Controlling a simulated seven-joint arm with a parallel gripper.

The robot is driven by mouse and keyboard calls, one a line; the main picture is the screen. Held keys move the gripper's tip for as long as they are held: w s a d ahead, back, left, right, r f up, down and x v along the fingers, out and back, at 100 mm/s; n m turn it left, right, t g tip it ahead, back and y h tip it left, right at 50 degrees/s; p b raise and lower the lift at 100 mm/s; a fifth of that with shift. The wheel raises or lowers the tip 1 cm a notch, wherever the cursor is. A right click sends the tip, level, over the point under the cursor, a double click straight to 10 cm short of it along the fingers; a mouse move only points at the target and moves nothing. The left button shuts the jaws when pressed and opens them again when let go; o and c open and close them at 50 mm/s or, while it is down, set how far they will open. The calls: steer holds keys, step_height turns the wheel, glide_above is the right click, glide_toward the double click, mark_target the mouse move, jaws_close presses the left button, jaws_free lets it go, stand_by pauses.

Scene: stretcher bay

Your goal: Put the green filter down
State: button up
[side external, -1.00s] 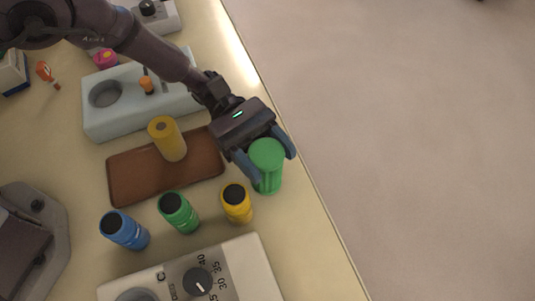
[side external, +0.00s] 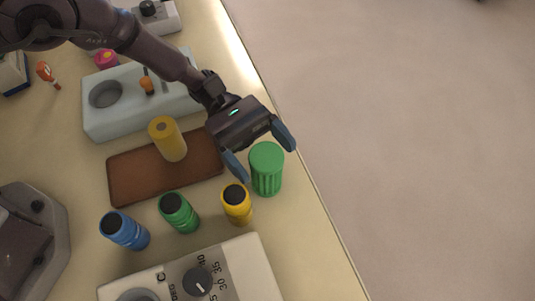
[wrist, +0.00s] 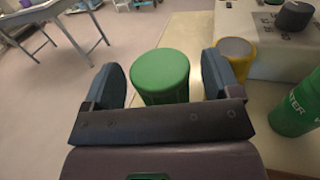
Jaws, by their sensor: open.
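The green filter (side external: 267,170) is a ribbed green cylinder with a smooth round top. It stands upright on the table near the right edge, beside the yellow bottle with a black cap (side external: 237,203). My gripper (side external: 264,158) is open, with its fingers spread wide at the filter's upper part. In the wrist view the filter (wrist: 160,76) shows between and beyond my two fingers, with a gap on each side. Its base is hidden there by my gripper.
A brown tray (side external: 130,186) holds a yellow cylinder (side external: 167,139). Green (side external: 179,212) and blue (side external: 124,230) bottles stand to the left. A dial box (side external: 240,272) lies in front, and a pale block with a round hole (side external: 125,122) lies behind. The table edge is close on the right.

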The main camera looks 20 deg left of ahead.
steer(key=v, duration=0.6)
steer(key=shift+a, duration=0.15)
